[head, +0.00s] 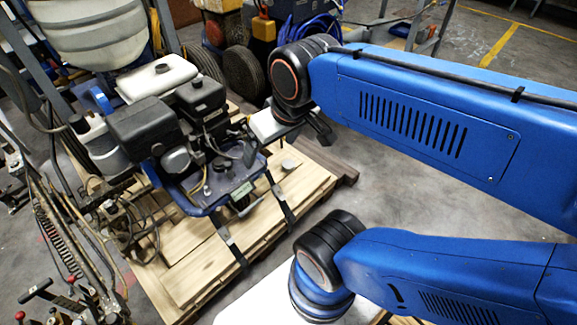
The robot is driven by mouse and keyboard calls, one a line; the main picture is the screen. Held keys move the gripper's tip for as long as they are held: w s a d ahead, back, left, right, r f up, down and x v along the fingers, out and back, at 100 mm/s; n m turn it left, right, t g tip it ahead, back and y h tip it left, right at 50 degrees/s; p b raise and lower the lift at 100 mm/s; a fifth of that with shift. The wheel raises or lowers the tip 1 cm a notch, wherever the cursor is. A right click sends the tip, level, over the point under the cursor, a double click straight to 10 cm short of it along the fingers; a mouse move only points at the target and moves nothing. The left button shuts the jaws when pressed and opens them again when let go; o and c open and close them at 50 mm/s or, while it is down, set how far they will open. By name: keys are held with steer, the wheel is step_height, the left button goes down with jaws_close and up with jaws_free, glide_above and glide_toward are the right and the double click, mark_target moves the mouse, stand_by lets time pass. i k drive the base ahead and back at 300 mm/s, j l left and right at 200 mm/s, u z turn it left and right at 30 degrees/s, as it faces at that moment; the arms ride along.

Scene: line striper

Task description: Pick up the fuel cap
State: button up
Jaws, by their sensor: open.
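My gripper (288,142) is open and seems empty, just above the cap in the picture. One dark finger shows at its right; the other side is hard to make out against the engine. The exact height over the cap cannot be told. Another dark cap (161,68) sits on the white tank (157,80).
The engine (145,128) with its blue frame (215,190) and black straps stands on the pallet close left of my gripper. Hoses and levers crowd the left side. Wheels (243,74) stand behind. Grey floor (400,205) at the right is clear.

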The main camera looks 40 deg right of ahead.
mark_target(288, 165)
steer(key=l+u, duration=0.1)
steer(key=l, duration=0.35)
steer(key=l+u, duration=0.15)
steer(key=l, duration=0.35)
steer(key=l+u, duration=0.1)
steer(key=l, duration=0.35)
steer(key=k+l+u, duration=0.15)
steer(key=l, duration=0.35)
steer(key=l+u, duration=0.1)
steer(key=l, duration=0.35)
steer(key=k+l+u, duration=0.1)
steer(key=l, duration=0.35)
steer(key=k+l+u, duration=0.15)
steer(key=l, duration=0.3)
steer(key=k+l+u, duration=0.1)
steer(key=l, duration=0.35)
steer(key=i+l, duration=0.1)
steer(key=i, duration=0.1)
